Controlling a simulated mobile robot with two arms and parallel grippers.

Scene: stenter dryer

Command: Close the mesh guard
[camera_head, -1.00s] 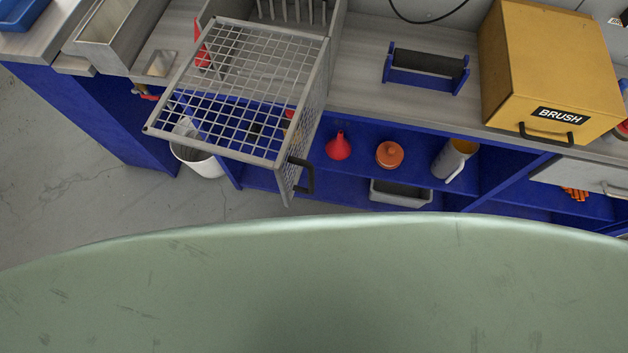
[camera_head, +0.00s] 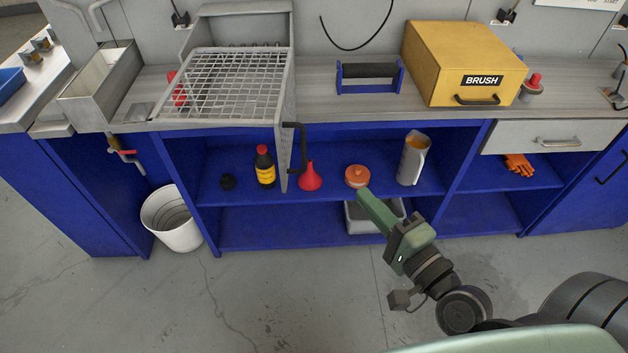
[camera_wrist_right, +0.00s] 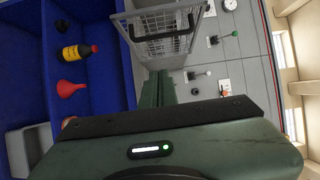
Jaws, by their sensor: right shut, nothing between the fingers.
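The grey mesh guard (camera_head: 235,82) stands at the left of the workbench in the head view. Its grey right side panel (camera_head: 285,150) reaches below the bench's front edge in the picture, and a black handle (camera_head: 302,150) is on it. The guard also shows at the top of the right wrist view (camera_wrist_right: 160,22), beyond the fingertips. My right gripper (camera_head: 363,196) is shut and empty. It is in front of the bench, right of and below the handle in the head view, and apart from it. My left gripper is not in view.
The lower shelf holds a dark bottle (camera_head: 264,168), a red funnel (camera_head: 311,177), an orange pot (camera_head: 357,175) and a jug (camera_head: 412,158). A yellow BRUSH box (camera_head: 462,62) and a blue-framed roller (camera_head: 369,77) stand on the bench. A white bucket (camera_head: 172,218) stands on the floor.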

